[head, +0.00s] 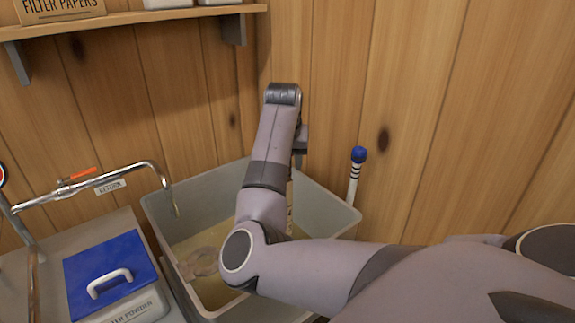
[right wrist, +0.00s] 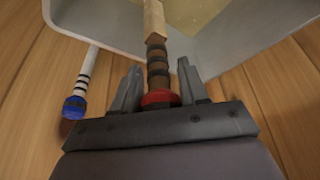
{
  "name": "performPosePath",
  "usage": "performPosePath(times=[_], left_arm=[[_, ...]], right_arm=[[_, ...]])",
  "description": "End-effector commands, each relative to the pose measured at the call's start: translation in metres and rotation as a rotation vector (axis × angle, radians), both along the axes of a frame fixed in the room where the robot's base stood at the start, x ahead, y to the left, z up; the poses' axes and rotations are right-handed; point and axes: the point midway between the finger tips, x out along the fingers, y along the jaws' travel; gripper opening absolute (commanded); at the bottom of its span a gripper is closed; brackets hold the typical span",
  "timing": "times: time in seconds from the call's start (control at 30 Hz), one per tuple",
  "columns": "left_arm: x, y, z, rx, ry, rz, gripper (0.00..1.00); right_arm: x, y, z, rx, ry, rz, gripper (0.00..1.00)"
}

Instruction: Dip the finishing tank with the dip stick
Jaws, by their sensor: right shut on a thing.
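The finishing tank (head: 328,208) is a grey open bin with amber liquid (head: 215,240) in it. My right arm reaches over it and hides part of its inside. In the right wrist view, my right gripper (right wrist: 159,68) is shut on a wooden stick (right wrist: 154,22) with dark bands and a red end. The stick runs away from the gripper over the tank (right wrist: 95,22); I cannot tell whether its tip touches the liquid. A white stick with black bands and a blue cap (head: 358,155) stands beside the tank at its right, apart from the gripper. My left gripper is out of view.
A return pipe (head: 110,174) with an orange handle ends over the tank's left side. A filter powder box with a blue lid (head: 108,265) stands left of the tank. A pale flat thing (head: 200,263) shows inside the tank. Wooden walls close in behind; a shelf (head: 130,17) hangs above.

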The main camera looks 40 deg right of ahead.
Motion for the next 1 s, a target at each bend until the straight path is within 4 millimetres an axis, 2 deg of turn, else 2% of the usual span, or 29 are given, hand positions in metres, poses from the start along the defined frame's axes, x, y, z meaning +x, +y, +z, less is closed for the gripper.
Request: performPosePath(times=[1.0], left_arm=[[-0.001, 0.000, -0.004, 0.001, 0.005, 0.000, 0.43]], right_arm=[[0.000, 0.000, 0.123, 0.000, -0.001, 0.000, 0.00]])
